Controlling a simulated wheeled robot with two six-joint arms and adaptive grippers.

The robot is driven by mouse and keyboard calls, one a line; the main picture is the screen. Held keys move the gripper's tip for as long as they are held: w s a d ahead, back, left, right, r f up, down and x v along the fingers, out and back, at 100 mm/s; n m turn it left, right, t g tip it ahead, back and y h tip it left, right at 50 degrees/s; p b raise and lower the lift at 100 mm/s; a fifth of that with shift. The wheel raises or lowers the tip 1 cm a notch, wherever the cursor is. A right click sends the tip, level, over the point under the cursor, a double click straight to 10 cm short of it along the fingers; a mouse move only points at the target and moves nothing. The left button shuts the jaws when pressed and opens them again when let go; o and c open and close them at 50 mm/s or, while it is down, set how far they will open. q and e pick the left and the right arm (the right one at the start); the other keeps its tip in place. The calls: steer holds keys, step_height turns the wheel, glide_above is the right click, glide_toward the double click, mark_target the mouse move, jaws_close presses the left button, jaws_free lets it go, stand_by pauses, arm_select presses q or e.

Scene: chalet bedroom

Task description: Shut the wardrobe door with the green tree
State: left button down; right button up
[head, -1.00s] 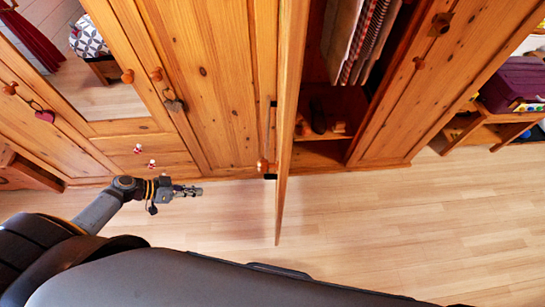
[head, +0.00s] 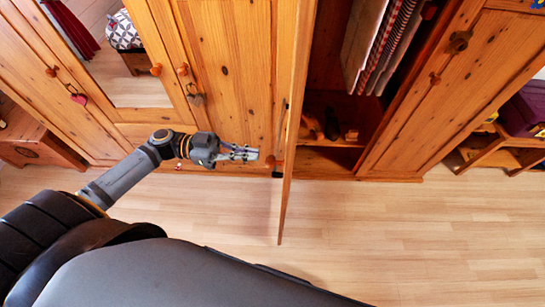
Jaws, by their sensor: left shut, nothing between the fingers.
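One wardrobe door (head: 303,60) stands open and shows nearly edge-on, swung out toward me. Its knob (head: 274,162) is on its left face, low in the view. No green tree shows on it from this angle. The wardrobe opening (head: 338,110) lies to the right of the door. My left gripper (head: 256,154) is shut and empty, just left of the open door near the knob, with a small gap seeming to remain. My right gripper is not in view.
Inside the opening hang clothes (head: 385,40), with small dark items on the shelf below. Closed doors with a grey heart (head: 196,98) and a red heart (head: 78,98) are at left. A shelf unit (head: 490,150) stands at right. The wooden floor (head: 400,230) is clear.

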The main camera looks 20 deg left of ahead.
mark_target(272, 156)
arm_select(q)
steer(key=d, duration=0.3)
steer(key=w+d+p, duration=0.1)
steer(key=d, duration=0.2)
steer(key=shift+w, duration=0.15)
